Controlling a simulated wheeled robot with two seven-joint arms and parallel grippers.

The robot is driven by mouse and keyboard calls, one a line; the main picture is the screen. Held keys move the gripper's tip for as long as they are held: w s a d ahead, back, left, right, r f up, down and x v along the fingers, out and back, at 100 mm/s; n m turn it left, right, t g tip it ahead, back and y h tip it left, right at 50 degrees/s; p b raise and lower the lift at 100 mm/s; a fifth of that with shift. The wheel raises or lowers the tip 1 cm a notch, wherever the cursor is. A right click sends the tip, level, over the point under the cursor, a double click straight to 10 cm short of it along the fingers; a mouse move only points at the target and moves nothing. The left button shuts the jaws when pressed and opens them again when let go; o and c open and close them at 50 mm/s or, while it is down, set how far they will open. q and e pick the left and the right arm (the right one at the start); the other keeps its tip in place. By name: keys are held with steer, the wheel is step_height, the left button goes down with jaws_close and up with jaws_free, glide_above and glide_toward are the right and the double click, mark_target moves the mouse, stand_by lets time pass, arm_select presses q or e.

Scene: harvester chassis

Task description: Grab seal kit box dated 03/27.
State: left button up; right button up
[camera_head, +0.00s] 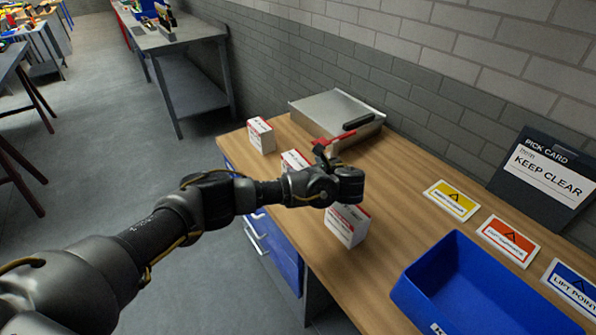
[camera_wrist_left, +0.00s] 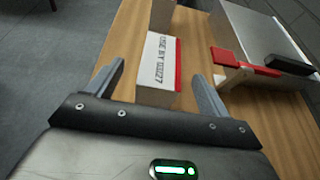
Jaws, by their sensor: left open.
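Three small white boxes with red trim stand on the wooden bench: a far one (camera_head: 260,135), a middle one (camera_head: 293,160) partly behind my gripper, and a near one (camera_head: 346,226). My left gripper (camera_head: 337,174) is over the bench by the middle box. In the left wrist view, a white box (camera_wrist_left: 157,62) stands ahead between my open fingers, with a gap on both sides. Its printed label appears to read "USE BY 03/27". Another box (camera_wrist_left: 163,14) stands behind it. The dates on the other boxes are not legible. My right gripper is not in view.
A red-handled tool (camera_wrist_left: 246,68) lies close to my right-hand finger, beside a grey metal case (camera_head: 322,108). A blue bin (camera_head: 408,288), several label cards and a dark pick card board (camera_head: 545,181) occupy the right side. Bare wood lies between the near box and the cards.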

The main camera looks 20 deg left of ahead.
mark_target(299, 162)
arm_select(q)
steer(key=shift+a, duration=0.3)
steer(key=x, duration=0.1)
steer(key=p+x, duration=0.1)
steer(key=x, duration=0.2)
steer(key=shift+w+f+p, duration=0.1)
steer(key=shift+w+p, duration=0.2)
steer(key=shift+w, duration=0.1)
steer(key=shift+w+f, duration=0.1)
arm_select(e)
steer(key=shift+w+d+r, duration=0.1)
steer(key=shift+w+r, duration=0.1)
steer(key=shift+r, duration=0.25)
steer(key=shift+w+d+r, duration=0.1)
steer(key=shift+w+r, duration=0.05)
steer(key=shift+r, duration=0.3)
arm_select(q)
steer(key=shift+c, duration=0.3)
steer(key=c, duration=1.4)
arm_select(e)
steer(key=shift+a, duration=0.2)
